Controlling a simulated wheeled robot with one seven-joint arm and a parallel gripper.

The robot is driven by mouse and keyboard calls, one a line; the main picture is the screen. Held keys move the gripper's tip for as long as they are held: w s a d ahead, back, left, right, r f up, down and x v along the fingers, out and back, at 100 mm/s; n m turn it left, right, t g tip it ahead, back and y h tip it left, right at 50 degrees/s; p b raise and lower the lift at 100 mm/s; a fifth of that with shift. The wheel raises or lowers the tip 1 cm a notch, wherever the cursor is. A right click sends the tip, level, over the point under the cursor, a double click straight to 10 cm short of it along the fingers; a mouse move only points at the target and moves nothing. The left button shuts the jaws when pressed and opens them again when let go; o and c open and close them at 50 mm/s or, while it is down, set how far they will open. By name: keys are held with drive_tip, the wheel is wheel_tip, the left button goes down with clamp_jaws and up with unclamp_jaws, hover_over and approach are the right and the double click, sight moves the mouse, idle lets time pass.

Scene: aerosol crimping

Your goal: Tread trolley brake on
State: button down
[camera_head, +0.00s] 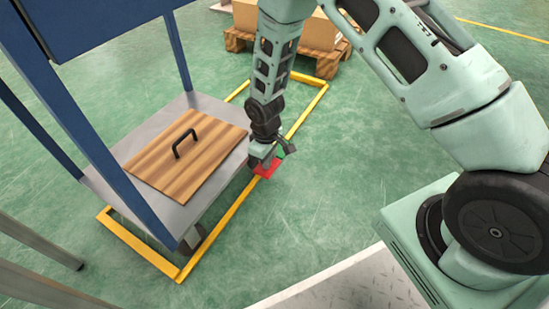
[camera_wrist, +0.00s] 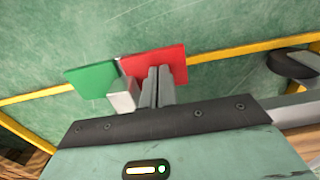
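The trolley has blue posts and a grey lower deck (camera_head: 205,108), at the left of the head view.
A wooden board (camera_head: 180,152) with a black handle (camera_head: 184,142) lies on the deck. A yellow frame line (camera_head: 222,222) surrounds the trolley on the green floor. A wheel (camera_wrist: 292,64) shows at right in the wrist view. Boxes on a pallet (camera_head: 240,40) stand behind. Floor right of the trolley is clear.

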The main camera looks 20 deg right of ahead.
drive_tip(key=shift+f, duration=0.3)
drive_tip(key=shift+r, duration=0.1)
wheel_tip(320, 180, up, 8)
drive_tip(key=p, duration=0.7)
idle(0.7)
